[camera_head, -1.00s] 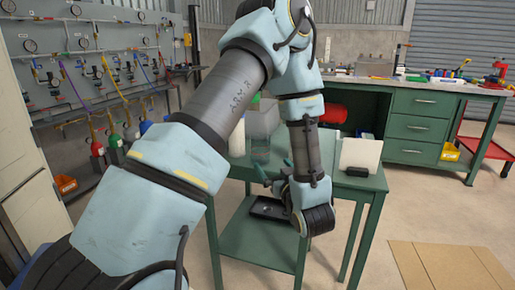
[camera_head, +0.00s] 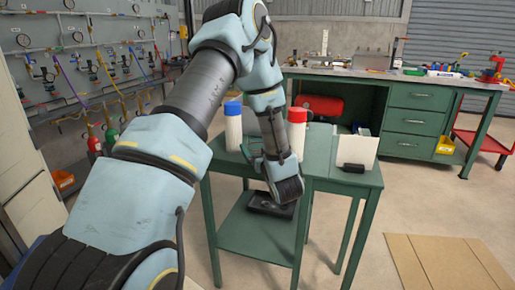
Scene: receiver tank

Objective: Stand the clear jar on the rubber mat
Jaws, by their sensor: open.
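The clear jar cannot be made out now; my forearm covers the part of the tabletop where a clear container showed earlier.
A blue-capped white bottle (camera_head: 233,128) stands left of my forearm and a red-capped one (camera_head: 297,133) right of it. A white panel (camera_head: 357,151) stands at the table's right, a small black block (camera_head: 354,168) before it. A green workbench (camera_head: 415,108) is behind.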

